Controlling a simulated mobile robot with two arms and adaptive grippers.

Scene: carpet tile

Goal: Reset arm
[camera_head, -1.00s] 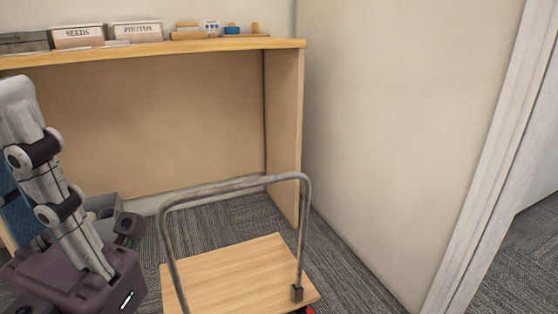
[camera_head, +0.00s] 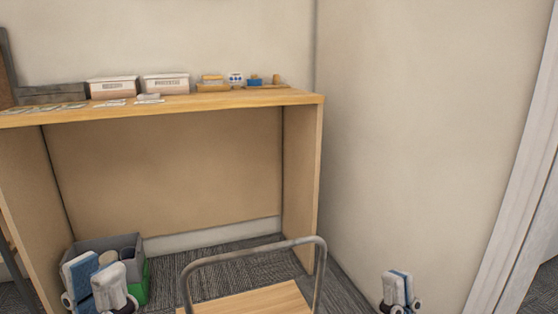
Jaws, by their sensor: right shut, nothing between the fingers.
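My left gripper (camera_head: 97,282) is at the bottom left, its white and blue fingers pointing up and apart. It looks open and empty, in front of a grey bin in the picture. My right gripper (camera_head: 398,289) is at the bottom edge, right of the cart. Its two white and blue fingers are close together, shut with nothing between them. The arm links behind both grippers are out of view below.
A wooden desk (camera_head: 215,102) carries two lidded boxes, cards and small wooden items. A cart (camera_head: 255,299) with a bent metal handle stands before it. The grey bin (camera_head: 108,243) holds rounded items under the desk. A bare wall (camera_head: 420,130) is at right.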

